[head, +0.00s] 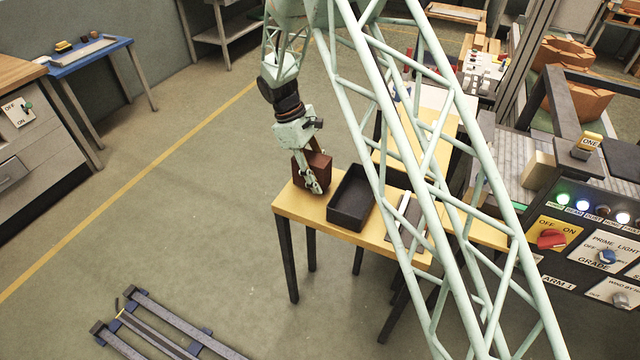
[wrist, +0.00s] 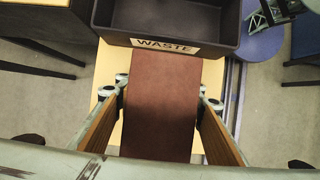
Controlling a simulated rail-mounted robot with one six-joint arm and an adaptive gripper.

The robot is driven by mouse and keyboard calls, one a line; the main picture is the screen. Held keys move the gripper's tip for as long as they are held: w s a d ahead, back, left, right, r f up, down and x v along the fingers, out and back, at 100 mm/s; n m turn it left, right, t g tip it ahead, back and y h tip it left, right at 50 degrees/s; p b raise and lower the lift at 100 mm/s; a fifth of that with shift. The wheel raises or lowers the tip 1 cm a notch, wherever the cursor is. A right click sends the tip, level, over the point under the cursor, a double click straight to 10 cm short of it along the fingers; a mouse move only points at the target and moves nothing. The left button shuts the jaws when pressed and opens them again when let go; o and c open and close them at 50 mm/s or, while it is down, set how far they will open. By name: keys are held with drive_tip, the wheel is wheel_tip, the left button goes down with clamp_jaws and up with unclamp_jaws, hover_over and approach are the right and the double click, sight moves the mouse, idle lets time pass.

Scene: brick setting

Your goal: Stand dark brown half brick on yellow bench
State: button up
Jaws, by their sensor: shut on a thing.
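The dark brown half brick (head: 317,168) is at the left end of the yellow bench (head: 286,206). My gripper (head: 315,180) is shut on it from above, with a finger on each side. In the wrist view the brick (wrist: 162,105) fills the space between the fingers of my gripper (wrist: 160,108), and the yellow bench (wrist: 106,72) shows below. The brick looks upright. I cannot tell whether its lower end touches the bench top.
A black waste bin (head: 350,200) stands on the bench just right of the brick; its WASTE label (wrist: 165,46) faces the brick. My lattice arm link crosses in front of the bench's right part. A control panel (head: 590,245) stands at the right.

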sight(308, 156)
drive_tip(key=shift+f, duration=1.05)
drive_tip(key=shift+f, duration=0.15)
drive_tip(key=o, duration=1.2)
drive_tip(key=shift+p+v, duration=0.65)
drive_tip(key=shift+v, duration=5.5)
